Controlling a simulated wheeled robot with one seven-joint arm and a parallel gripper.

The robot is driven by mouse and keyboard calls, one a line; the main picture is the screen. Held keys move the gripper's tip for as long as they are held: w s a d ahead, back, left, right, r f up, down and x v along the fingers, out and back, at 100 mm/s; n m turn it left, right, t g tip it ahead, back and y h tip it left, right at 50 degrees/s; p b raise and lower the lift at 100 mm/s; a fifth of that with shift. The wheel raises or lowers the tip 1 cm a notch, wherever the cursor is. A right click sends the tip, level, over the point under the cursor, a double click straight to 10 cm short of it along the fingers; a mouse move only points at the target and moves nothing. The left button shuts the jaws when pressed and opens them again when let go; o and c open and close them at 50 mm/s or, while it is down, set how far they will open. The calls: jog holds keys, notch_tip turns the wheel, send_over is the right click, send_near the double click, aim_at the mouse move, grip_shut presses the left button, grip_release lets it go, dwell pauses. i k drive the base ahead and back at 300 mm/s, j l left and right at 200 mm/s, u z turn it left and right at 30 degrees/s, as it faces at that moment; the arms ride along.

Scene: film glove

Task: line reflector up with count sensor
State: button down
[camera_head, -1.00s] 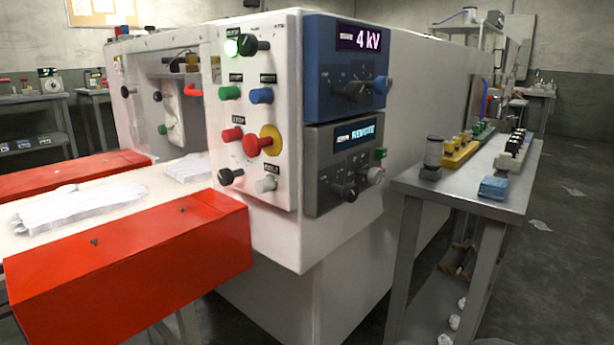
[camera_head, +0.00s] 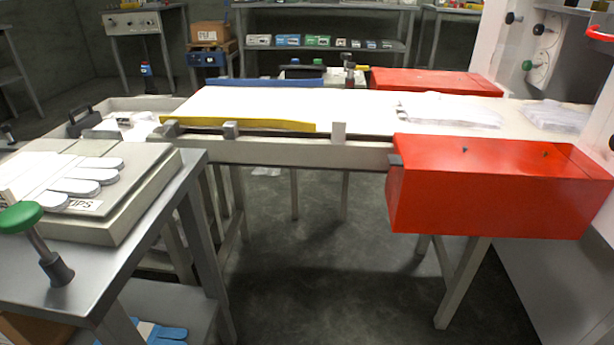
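A small white upright plate (camera_head: 338,132) stands on the near edge of the conveyor; it may be the reflector, but I cannot tell for sure. A small dark upright device (camera_head: 349,70) stands at the far edge, roughly across the belt from the plate; it may be the count sensor. Its details are too small to read. I cannot tell whether the two are in line. My gripper is not in view.
The white conveyor belt (camera_head: 365,108) has a yellow guide (camera_head: 265,124), a blue guide (camera_head: 265,82) and stacked white gloves (camera_head: 450,112). Red covers (camera_head: 490,190) flank its right end. A grey table (camera_head: 145,265) with a glove board stands front left.

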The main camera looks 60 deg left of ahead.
aim_at(339, 132)
jog(key=k+j+u, duration=0.15)
jog(key=u, duration=0.25)
jog(key=k+j+u, duration=0.1)
jog(key=u, duration=0.3)
jog(key=k+j+u, duration=0.1)
jog(key=j+u, duration=0.3)
jog(key=l+u, duration=0.1)
jog(key=u, duration=0.35)
